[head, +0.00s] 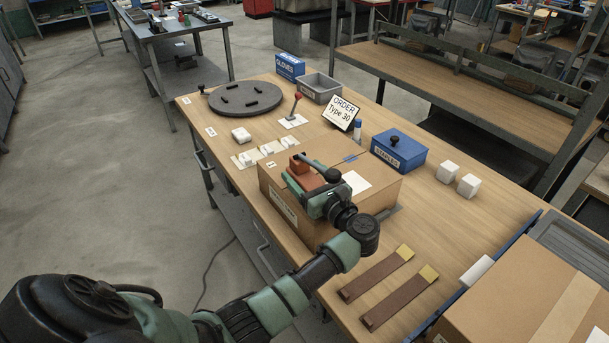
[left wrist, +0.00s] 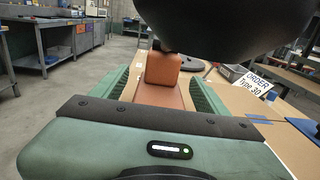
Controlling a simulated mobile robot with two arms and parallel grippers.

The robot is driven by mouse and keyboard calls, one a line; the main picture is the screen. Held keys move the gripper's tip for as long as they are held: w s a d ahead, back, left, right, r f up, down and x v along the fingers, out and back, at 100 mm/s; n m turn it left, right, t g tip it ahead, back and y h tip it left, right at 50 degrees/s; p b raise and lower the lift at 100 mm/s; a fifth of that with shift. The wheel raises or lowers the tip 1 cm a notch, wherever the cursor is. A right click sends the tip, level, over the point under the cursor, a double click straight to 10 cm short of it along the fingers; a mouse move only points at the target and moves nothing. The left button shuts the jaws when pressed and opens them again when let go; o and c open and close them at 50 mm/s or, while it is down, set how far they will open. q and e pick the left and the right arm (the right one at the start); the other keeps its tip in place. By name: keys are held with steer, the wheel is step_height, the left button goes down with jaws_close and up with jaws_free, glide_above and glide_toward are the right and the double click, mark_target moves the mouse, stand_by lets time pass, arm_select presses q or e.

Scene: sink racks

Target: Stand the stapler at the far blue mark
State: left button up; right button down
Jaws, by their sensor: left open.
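The stapler (head: 300,163) has an orange-brown body and a dark lever-like top. It is upright over the near part of the carton (head: 283,202); whether it touches the top is hidden by my gripper. My left gripper (head: 305,178) is open, with its green fingers on either side of the stapler's body. In the left wrist view the orange-brown body (left wrist: 162,72) shows between the fingers, and a big dark rounded part hangs over it. A blue mark (head: 350,158) lies on the far part of the carton's top, near a white label (head: 356,182). My right gripper is out of view.
Behind the carton stand an order sign (head: 341,112) and a blue staples box (head: 398,151). Brown strips (head: 376,275) lie in front; another carton (head: 520,300) is at the right.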

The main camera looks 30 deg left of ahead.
arm_select(q)
steer(key=shift+w+a, duration=0.2)
steer(key=shift+a, duration=0.25)
jaws_close()
steer(key=shift+r, duration=0.1)
steer(key=shift+r, duration=0.1)
